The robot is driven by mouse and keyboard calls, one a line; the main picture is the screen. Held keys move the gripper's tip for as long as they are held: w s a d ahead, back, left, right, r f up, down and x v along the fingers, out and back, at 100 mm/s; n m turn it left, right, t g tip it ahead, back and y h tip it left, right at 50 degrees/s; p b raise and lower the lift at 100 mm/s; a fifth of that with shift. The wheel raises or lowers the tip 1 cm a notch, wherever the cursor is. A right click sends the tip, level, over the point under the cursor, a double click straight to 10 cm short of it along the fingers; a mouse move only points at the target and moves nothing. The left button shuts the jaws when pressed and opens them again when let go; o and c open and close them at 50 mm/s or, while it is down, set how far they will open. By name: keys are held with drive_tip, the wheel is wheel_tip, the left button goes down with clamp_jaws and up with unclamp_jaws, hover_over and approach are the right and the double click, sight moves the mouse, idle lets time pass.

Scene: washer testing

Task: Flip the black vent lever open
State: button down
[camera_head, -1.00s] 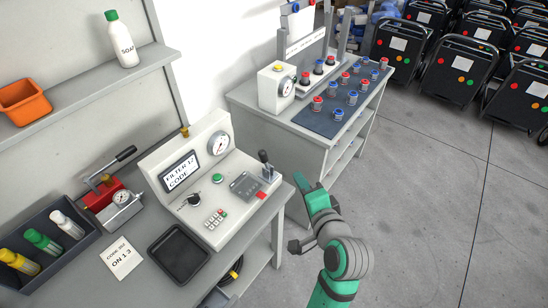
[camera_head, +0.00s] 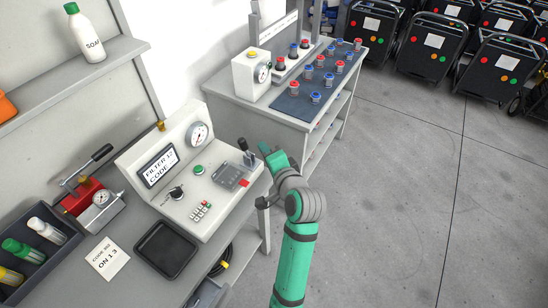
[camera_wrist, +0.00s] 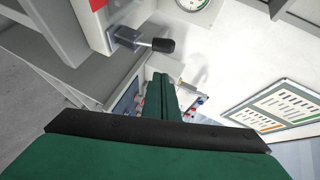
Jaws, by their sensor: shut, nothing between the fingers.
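The black vent lever (camera_head: 244,147) stands up from a grey mount at the right end of the white test panel (camera_head: 190,223). In the wrist view the lever's black grip (camera_wrist: 163,45) and metal stem show at the upper middle. My green gripper (camera_head: 264,150) is just right of the lever, with a small gap in the picture; contact cannot be made out. In the wrist view my fingers (camera_wrist: 170,78) are together and empty, below and slightly right of the grip. The wrist partly hides the panel's right edge.
The panel carries a gauge (camera_head: 197,133), a screen (camera_head: 158,167), a green button (camera_head: 198,170) and a red patch (camera_head: 244,183). A black tray (camera_head: 166,249) lies in front. A second bench (camera_head: 225,94) with blue and red parts stands behind. Open floor lies to the right.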

sight(245, 148)
drive_tip(key=w+a+f, duration=0.1)
drive_tip(key=w+a, duration=0.1)
drive_tip(key=a, duration=0.1)
drive_tip(key=shift+w+f, duration=0.2)
drive_tip(key=shift+f, duration=0.15)
